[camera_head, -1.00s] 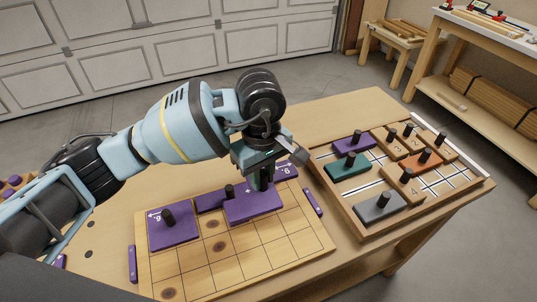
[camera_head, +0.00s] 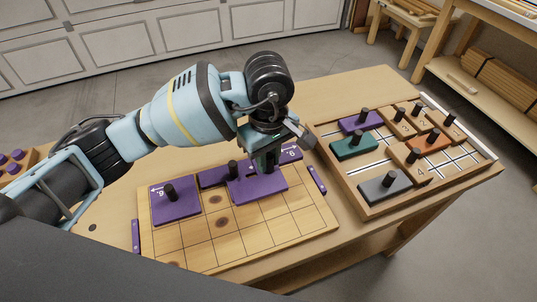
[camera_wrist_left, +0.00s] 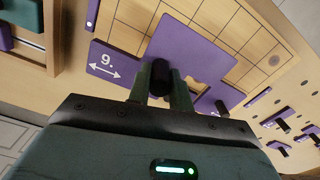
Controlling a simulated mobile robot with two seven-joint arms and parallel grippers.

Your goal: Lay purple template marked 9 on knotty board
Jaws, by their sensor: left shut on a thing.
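The knotty board (camera_head: 300,225) is a light gridded wooden board with dark knots. My left gripper (camera_head: 268,168) is shut on the black knob (camera_wrist_left: 161,76) of a purple template (camera_head: 258,189), over the back middle of the board. Its marking is not readable; whether it touches the board, I cannot tell. A purple template with a 9-like mark and arrow (camera_head: 176,207) lies at the board's left. Another purple template marked 9 (camera_head: 291,152) is at the back right, partly hidden by my gripper; it also shows in the left wrist view (camera_wrist_left: 118,68). My right gripper is not in view.
A purple piece (camera_head: 212,178) with a knob lies behind the held template. Narrow purple strips (camera_head: 135,237) flank the board. A wooden tray (camera_head: 345,190) at the right holds teal, grey, orange, purple and wooden templates. The board's front squares are clear.

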